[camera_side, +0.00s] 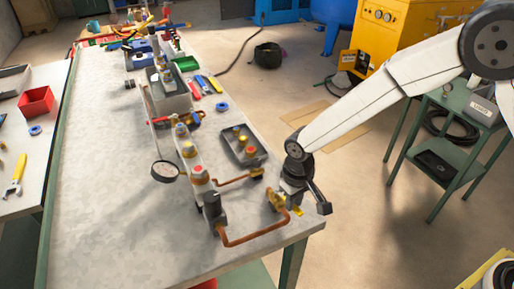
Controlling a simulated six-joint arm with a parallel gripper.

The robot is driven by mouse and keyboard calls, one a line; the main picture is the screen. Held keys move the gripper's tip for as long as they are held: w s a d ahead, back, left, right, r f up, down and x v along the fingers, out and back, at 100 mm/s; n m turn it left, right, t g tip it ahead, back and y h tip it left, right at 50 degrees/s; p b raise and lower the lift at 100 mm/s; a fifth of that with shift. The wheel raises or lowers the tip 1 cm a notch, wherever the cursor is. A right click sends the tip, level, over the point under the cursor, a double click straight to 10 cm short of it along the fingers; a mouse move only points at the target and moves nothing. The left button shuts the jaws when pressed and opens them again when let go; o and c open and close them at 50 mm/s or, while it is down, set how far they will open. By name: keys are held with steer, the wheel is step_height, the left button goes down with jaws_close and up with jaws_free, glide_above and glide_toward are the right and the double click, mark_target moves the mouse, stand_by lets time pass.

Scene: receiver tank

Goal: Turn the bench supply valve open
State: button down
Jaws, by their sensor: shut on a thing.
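The bench supply valve (276,201) is a small brass body on a copper pipe (254,239) near the front right corner of the bench. A small yellow piece (297,211), apparently its handle, shows just below my gripper. My gripper (296,204) reaches down from the upper right, beside the valve, and is shut on the handle. The dark gripper body hides most of the handle and the contact. The handle's exact angle cannot be told.
A manifold with brass and red fittings (199,175) and a round gauge or mirror (165,171) stand left of the valve. A grey tray (243,147) with fittings lies behind it. The bench (105,200) is clear at left. A green cart (440,170) stands at right.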

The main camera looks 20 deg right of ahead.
steer(key=shift+a+m, duration=0.6)
steer(key=shift+m, duration=0.3)
steer(key=c, duration=0.5)
jaws_free()
steer(key=shift+c, duration=0.2)
steer(key=shift+r, duration=0.1)
step_height(320, 180, up, 8)
steer(key=shift+d, duration=0.1)
steer(key=s+d+t, duration=0.1)
steer(key=s+d, duration=0.5)
steer(key=d, duration=0.4)
steer(key=s+d+r+t, duration=0.1)
steer(key=s+d, duration=0.5)
steer(key=d, duration=0.4)
steer(key=shift+s+t, duration=0.3)
steer(key=shift+s, duration=0.05)
